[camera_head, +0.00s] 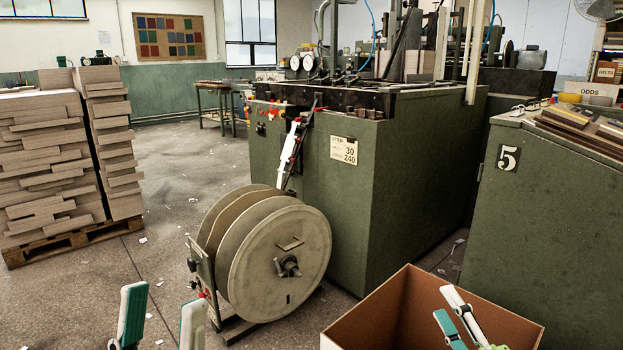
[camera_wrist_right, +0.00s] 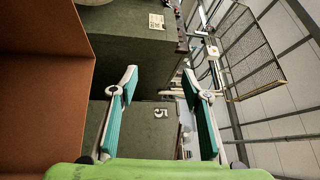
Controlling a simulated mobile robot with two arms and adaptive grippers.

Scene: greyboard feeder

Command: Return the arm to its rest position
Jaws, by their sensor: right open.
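My left gripper (camera_head: 162,304) shows at the bottom left of the head view. Its two teal-padded fingers stand apart, with only floor between them. My right gripper (camera_head: 445,303) shows at the bottom right of the head view, in front of the inside of the brown cardboard box (camera_head: 365,327). In the right wrist view the right gripper (camera_wrist_right: 159,73) is open, with nothing between its fingers. The box wall (camera_wrist_right: 45,95) fills the left of that view. Most of both arms lies outside the pictures.
A large reel (camera_head: 280,262) stands on the floor before the green machine (camera_head: 430,180). A green cabinet (camera_head: 545,220) marked 5 stands at right. Stacked greyboard (camera_head: 45,165) rests on a pallet (camera_head: 70,240) at left. Floor between pallet and reel is open, with scattered scraps.

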